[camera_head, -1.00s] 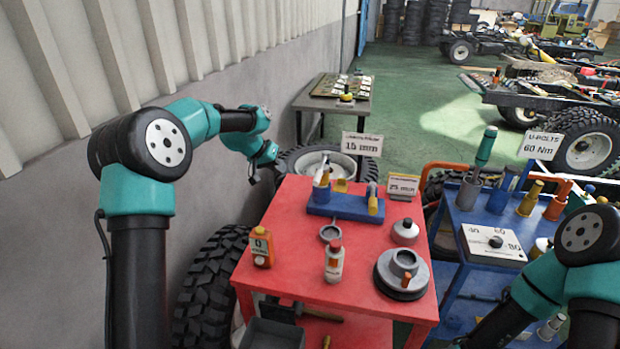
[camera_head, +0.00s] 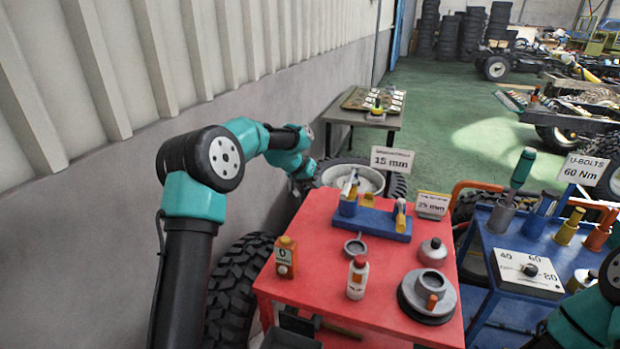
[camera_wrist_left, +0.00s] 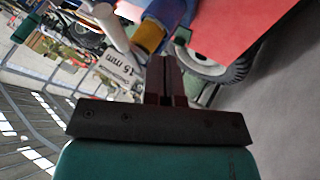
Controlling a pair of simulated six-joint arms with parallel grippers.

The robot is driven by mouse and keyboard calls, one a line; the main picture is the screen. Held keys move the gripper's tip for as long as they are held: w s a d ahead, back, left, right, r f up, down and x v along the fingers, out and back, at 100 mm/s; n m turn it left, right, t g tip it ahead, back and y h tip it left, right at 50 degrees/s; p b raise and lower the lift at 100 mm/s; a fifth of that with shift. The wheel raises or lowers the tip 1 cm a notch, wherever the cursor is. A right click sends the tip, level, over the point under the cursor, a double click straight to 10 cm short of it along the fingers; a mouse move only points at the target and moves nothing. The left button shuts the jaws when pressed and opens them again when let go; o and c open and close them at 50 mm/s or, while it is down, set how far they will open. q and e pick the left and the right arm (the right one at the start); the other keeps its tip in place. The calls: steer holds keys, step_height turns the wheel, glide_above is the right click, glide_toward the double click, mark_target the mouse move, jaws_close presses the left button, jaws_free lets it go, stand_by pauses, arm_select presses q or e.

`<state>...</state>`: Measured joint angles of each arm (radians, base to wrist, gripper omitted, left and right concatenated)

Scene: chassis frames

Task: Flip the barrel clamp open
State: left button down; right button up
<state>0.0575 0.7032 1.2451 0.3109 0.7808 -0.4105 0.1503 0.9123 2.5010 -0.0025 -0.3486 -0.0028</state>
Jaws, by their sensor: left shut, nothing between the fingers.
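A blue fixture block (camera_head: 374,224) stands at the back of the red table. It carries yellow saddle parts (camera_head: 368,201) and an upright pale bar (camera_head: 349,183) at its left end. I take this as the barrel clamp, but its lever and latch are too small to tell apart. In the left wrist view, a blue part with a yellow piece (camera_wrist_left: 150,37) and a pale cylinder (camera_wrist_left: 108,22) lie beyond the fingertips. My left gripper (camera_head: 297,189) is left of the block, apart from it. Its fingers (camera_wrist_left: 166,68) are closed together and empty. My right gripper is out of view.
A "15 mm" sign (camera_head: 392,160) stands behind the block. A wall runs along the left.

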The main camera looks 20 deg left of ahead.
mark_target(349, 182)
arm_select(q)
steer(key=w+d+f, duration=0.2)
steer(key=d, duration=0.4)
steer(key=shift+f, duration=0.4)
steer(key=shift+w+d, duration=0.1)
steer(key=shift+d, duration=0.15)
